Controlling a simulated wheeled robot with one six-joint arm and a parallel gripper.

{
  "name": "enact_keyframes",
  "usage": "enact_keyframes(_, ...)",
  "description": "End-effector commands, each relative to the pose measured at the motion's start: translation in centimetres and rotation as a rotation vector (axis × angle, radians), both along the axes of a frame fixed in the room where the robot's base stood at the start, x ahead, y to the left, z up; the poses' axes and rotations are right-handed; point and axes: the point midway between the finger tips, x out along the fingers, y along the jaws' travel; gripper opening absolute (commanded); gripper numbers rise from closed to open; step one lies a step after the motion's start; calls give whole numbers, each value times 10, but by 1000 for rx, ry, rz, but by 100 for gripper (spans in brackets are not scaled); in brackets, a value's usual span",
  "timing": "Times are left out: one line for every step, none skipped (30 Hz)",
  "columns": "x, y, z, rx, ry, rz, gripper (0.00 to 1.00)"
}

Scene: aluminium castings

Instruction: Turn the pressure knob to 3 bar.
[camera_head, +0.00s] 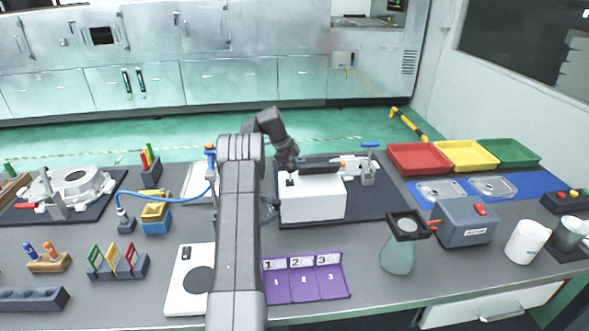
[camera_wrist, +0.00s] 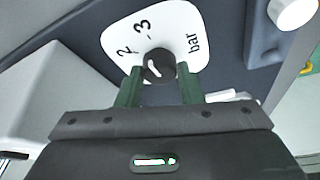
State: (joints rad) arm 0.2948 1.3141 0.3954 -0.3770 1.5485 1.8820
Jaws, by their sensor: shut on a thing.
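In the wrist view a dark round knob (camera_wrist: 160,60) sits on a white dial plate (camera_wrist: 181,22) printed with 2, 3 and "bar". My gripper (camera_wrist: 160,76) is shut on the knob, with one green finger on each side. A white mark on the knob's face slants toward the upper left, roughly toward the 2 and 3 side; its exact reading is unclear. The lower part of the dial is hidden behind my gripper. In the head view my gripper (camera_head: 289,170) is at the left end of a white box (camera_head: 313,206); the dial cannot be made out there.
The box stands on a dark mat (camera_head: 372,205). A clamp (camera_head: 368,165) is behind it at the right. A purple numbered tray (camera_head: 309,285) lies in front. A flask (camera_head: 397,258) and a grey box (camera_head: 465,224) stand to the right.

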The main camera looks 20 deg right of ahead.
Motion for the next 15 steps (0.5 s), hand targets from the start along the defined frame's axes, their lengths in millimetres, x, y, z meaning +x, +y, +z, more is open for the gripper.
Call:
enact_keyframes(1,0,1,-1,-1,-19,11)
enact_keyframes(1,0,1,0,-2,-30,11)
enact_keyframes(1,0,1,0,-1,-42,11)
enact_keyframes(1,0,1,0,-2,-50,11)
enact_keyframes(1,0,1,0,-2,-58,11)
enact_keyframes(1,0,1,0,-2,-66,11)
enact_keyframes(1,0,1,0,-1,-70,11)
enact_keyframes(1,0,1,0,-2,-74,11)
enact_keyframes(1,0,0,0,-2,-79,11)
enact_keyframes(1,0,0,0,-2,-82,11)
enact_keyframes(1,0,0,0,-2,-84,11)
enact_keyframes(1,0,0,0,-1,-86,11)
enact_keyframes(1,0,0,0,-2,-87,11)
enact_keyframes(1,0,0,0,-2,-87,11)
enact_keyframes(1,0,0,0,-2,-87,11)
